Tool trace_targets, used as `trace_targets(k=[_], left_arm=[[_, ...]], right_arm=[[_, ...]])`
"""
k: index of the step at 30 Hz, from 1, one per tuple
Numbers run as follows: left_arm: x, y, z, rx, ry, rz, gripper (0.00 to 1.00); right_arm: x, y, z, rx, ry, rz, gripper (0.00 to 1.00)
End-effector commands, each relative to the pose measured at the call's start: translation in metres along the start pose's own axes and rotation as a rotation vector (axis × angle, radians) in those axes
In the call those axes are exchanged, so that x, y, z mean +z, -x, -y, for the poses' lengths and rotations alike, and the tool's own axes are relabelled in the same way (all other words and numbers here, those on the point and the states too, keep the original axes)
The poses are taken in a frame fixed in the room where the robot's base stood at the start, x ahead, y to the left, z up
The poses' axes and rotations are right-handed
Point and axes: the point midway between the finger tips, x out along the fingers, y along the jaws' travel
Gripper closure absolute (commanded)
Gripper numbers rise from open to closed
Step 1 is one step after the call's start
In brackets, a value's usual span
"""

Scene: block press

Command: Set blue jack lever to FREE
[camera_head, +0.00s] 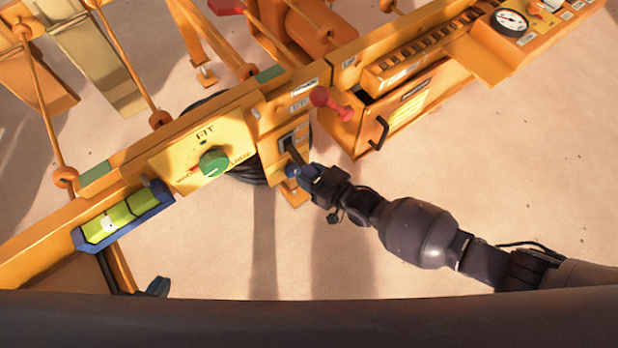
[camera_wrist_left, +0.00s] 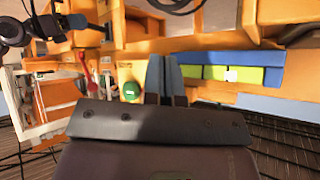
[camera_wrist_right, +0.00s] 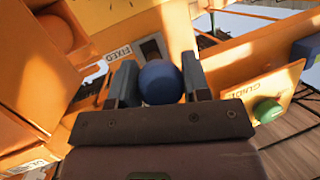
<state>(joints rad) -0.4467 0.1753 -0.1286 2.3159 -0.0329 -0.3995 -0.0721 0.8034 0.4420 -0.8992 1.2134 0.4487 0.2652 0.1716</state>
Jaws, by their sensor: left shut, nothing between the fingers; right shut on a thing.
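The blue jack lever has a round blue knob (camera_head: 291,170) on a dark shaft coming from a slot in an orange plate (camera_head: 272,152). My right gripper (camera_head: 303,172) is shut on this knob. In the right wrist view, the blue knob (camera_wrist_right: 160,82) sits between the two fingers, in front of the slot and a label reading FIXED (camera_wrist_right: 118,53). A FREE label is not readable, and the lever's exact setting cannot be told. My left gripper (camera_head: 158,287) is low in the head view, below the beam, its fingers (camera_wrist_left: 165,75) shut and empty.
A yellow panel with a green knob (camera_head: 214,163) is left of the lever. A red-knobbed lever (camera_head: 330,100) and an orange box with a black handle (camera_head: 378,133) are to its right.

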Motion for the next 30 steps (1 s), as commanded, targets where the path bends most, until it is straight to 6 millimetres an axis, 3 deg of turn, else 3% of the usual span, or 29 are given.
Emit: trace_targets(k=[1,15,30], left_arm=[[-0.007,0.003,0.003,-0.006,0.010,-0.010,1.00],[0.000,0.010,0.006,-0.011,0.068,0.020,1.00],[0.003,0.013,0.007,-0.014,0.084,0.031,1.00]], right_arm=[[-0.016,0.002,-0.001,0.003,0.010,0.009,0.99],[-0.055,0.010,0.008,-0.001,0.004,0.001,0.98],[-0.071,0.008,0.011,-0.003,0.001,-0.001,0.99]])
